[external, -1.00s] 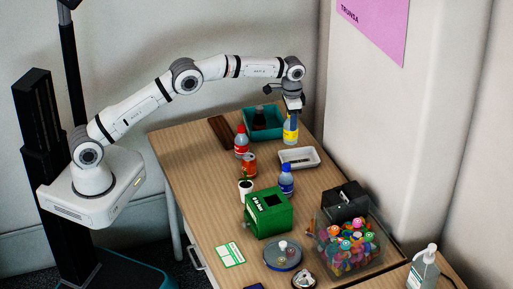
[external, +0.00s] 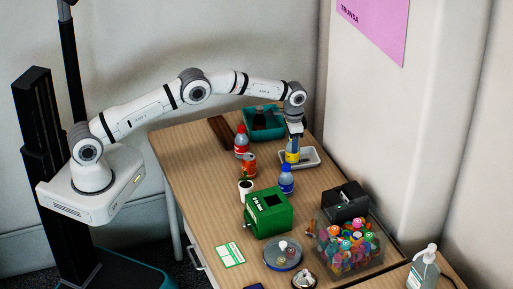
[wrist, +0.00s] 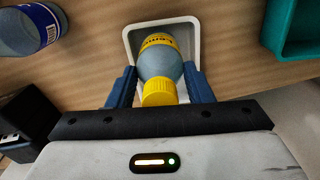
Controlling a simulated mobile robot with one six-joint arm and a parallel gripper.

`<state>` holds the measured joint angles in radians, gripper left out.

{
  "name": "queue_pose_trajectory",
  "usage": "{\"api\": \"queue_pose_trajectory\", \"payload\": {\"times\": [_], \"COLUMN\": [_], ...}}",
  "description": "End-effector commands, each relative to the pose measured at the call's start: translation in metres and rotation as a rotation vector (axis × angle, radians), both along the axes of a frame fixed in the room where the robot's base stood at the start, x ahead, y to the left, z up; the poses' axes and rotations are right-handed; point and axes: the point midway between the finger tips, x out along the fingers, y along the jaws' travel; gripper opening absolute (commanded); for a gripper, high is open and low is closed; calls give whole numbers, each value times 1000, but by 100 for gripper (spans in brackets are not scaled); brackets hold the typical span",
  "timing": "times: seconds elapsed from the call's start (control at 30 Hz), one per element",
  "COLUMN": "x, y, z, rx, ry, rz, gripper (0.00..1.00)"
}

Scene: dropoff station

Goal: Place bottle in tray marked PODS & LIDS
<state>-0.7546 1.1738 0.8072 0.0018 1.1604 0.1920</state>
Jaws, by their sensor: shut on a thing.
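My gripper (external: 293,146) is shut on a bottle (external: 292,157) with a yellow label, at the white tray (external: 314,158). In the wrist view, my gripper's blue fingers (wrist: 156,88) are on both sides of the bottle (wrist: 165,64), near its yellow cap. The bottle's lower part overlaps the white tray (wrist: 194,32). I cannot tell whether its base touches the tray floor. No tray marking is readable.
A red-capped bottle (external: 241,142) and an orange-red can (external: 249,166) stand left of the white tray. A blue-capped bottle (external: 286,180) stands in front of it. A green box (external: 268,215) and a clear bin (external: 350,250) of colourful items are nearer the camera.

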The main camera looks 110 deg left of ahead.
Motion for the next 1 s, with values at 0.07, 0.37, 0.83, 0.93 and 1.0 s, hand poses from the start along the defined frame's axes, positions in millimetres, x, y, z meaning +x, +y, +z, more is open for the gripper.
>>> {"api": "queue_pose_trajectory", "payload": {"times": [0.07,0.37,0.83,0.93,1.0], "x": [0,0,0,1,1], "y": [0,0,0,0,1], "z": [1,-2,0,7,18], "rx": [1,1,1,1,3], "ry": [-2,-1,-1,-2,-3], "rz": [0,0,0,0,0], "gripper": [15,52,68,68,68]}}
